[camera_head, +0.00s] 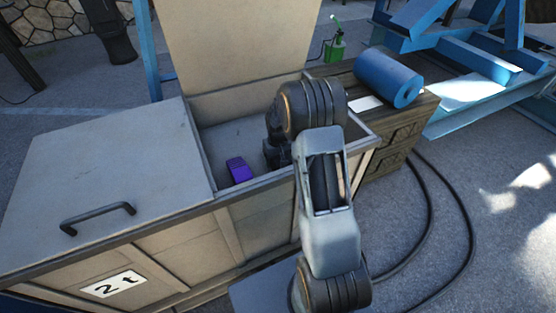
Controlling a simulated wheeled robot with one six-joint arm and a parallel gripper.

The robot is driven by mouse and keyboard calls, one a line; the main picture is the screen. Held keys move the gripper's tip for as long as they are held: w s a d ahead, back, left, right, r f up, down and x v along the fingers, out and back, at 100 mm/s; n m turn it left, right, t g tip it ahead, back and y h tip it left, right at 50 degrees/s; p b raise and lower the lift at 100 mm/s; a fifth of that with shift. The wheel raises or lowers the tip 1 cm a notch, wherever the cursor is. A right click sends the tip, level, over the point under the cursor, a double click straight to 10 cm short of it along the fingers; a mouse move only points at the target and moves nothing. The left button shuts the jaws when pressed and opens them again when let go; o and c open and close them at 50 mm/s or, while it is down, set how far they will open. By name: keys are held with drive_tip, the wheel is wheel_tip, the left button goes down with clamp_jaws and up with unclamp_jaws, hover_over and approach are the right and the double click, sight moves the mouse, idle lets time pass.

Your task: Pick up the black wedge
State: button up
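I cannot make out a black wedge in this view. A small purple block (239,170) lies on the floor of the open compartment of a large grey-beige chest (228,217). My arm reaches over the chest's front edge, and my gripper (277,155) points down into the compartment, to the right of the purple block and apart from it. The fingers are hidden or too dark to tell, so I cannot see whether they are open or hold anything. My arm hides the right part of the compartment.
A closed lid with a black handle (98,217) covers the chest's left part, and a raised lid (235,45) stands behind. A blue roll (389,77) and a white paper (365,103) lie on a wooden crate (395,145) at right. Black cables (431,215) curve over the floor.

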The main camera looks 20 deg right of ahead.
drive_tip(key=c, duration=1)
drive_tip(key=shift+r, duration=0.1)
drive_tip(key=shift+r, duration=0.5)
wheel_tip(320, 180, up, 2)
drive_tip(key=shift+r+p, duration=0.1)
drive_tip(key=shift+p, duration=0.6)
drive_tip(key=w+a+r+p, duration=0.1)
drive_tip(key=w+a+r, duration=0.3)
drive_tip(key=a+r, duration=0.1)
drive_tip(key=w+a+r+p, duration=0.2)
drive_tip(key=w+a+r, duration=0.2)
drive_tip(key=w+a, duration=0.1)
drive_tip(key=shift+w+a+r, duration=0.1)
drive_tip(key=shift+w+r, duration=0.2)
drive_tip(key=shift+r, duration=0.05)
